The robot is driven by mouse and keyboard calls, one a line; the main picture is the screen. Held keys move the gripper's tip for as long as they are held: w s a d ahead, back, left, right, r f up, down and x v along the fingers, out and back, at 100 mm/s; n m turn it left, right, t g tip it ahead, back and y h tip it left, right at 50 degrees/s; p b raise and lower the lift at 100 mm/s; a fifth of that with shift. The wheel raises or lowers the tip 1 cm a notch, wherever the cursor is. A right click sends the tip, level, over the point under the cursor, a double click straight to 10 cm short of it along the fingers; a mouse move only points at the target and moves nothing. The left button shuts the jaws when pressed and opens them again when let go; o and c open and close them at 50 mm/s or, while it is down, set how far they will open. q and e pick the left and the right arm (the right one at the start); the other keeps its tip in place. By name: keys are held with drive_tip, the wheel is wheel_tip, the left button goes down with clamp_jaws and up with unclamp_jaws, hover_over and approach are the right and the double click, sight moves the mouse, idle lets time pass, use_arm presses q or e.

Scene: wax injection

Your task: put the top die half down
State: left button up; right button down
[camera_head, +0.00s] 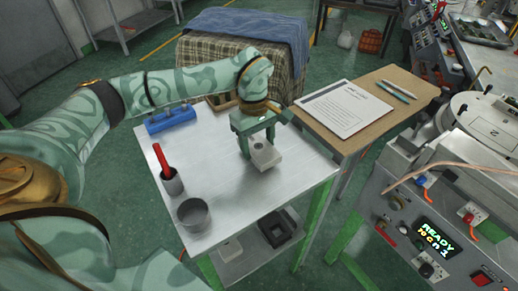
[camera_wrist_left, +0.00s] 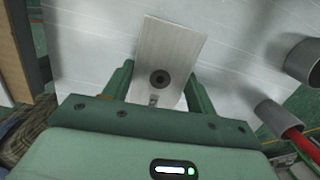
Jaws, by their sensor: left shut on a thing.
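The top die half (camera_head: 267,158) is a light grey metal block. My left gripper (camera_head: 257,140) is shut on it, with one green finger on each side. In the left wrist view the die half (camera_wrist_left: 172,45) shows as a flat plate with a dark round hole, between the fingers of the left gripper (camera_wrist_left: 159,88). It is over the middle right part of the metal table (camera_head: 225,160). I cannot tell whether its underside touches the table top. My right gripper is not in view.
A grey cup (camera_head: 194,215) and a small pot (camera_head: 172,185) with a red-handled tool stand at the table's front left. A blue block (camera_head: 170,120) lies at the back left. The middle of the metal table is clear.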

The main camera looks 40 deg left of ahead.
use_arm(q)
drive_tip(key=shift+f, duration=0.9)
drive_tip(key=shift+r, duration=0.1)
